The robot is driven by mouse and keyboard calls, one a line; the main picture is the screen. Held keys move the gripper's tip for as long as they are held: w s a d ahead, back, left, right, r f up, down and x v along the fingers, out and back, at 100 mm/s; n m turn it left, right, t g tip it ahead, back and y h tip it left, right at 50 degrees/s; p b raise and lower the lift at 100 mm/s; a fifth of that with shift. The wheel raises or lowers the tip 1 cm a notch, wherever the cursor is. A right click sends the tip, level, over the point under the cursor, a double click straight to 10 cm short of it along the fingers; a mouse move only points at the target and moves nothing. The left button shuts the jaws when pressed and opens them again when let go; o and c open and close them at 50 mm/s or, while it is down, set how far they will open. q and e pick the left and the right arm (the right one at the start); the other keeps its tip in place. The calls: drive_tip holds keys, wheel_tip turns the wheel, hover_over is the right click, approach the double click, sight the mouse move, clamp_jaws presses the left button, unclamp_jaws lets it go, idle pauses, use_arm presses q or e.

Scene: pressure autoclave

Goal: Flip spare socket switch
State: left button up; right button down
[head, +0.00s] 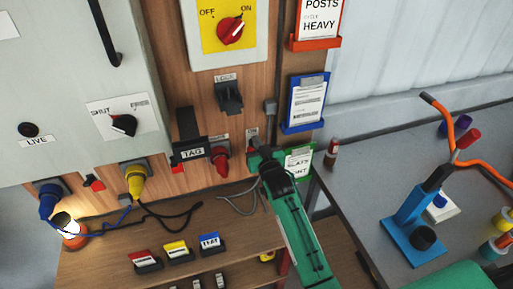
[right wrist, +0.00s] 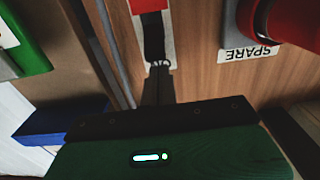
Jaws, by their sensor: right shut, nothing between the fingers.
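The red spare socket (head: 221,161) is on the wooden panel under a small label. In the right wrist view the red socket (right wrist: 283,18) shows at the upper right, with its SPARE label (right wrist: 249,52) upside down. A small plate (right wrist: 150,5), red and white with a dark strip down its middle, is beside it. In the head view a small labelled plate (head: 252,132) is right of the socket. My right gripper (head: 257,157) is shut and empty just below that plate. Its dark fingertips (right wrist: 160,66) point at the strip; I cannot tell whether they touch. My left gripper is out of view.
A black TAG holder (head: 193,152) and yellow plug (head: 135,180) are left of the socket. A green card holder (head: 299,162) is close right of my gripper; a blue one (head: 305,103) is above. A shelf (head: 110,225) with coloured tags lies below. A grey bench (head: 370,165) is at right.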

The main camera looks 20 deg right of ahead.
drive_tip(key=shift+f, duration=0.25)
idle(0.3)
drive_tip(key=shift+s+f+b, duration=0.1)
drive_tip(key=shift+f+b, duration=0.8)
drive_tip(key=shift+f, duration=0.25)
drive_tip(key=shift+s+f+b, duration=0.1)
drive_tip(key=shift+f+b, duration=0.2)
drive_tip(key=shift+f, duration=0.1)
drive_tip(key=s+p, duration=0.5)
drive_tip(key=s, duration=0.3)
drive_tip(key=shift+s+d+r+p, duration=0.15)
drive_tip(key=shift+s+r+p, duration=0.2)
drive_tip(key=shift+r, duration=0.05)
idle(0.4)
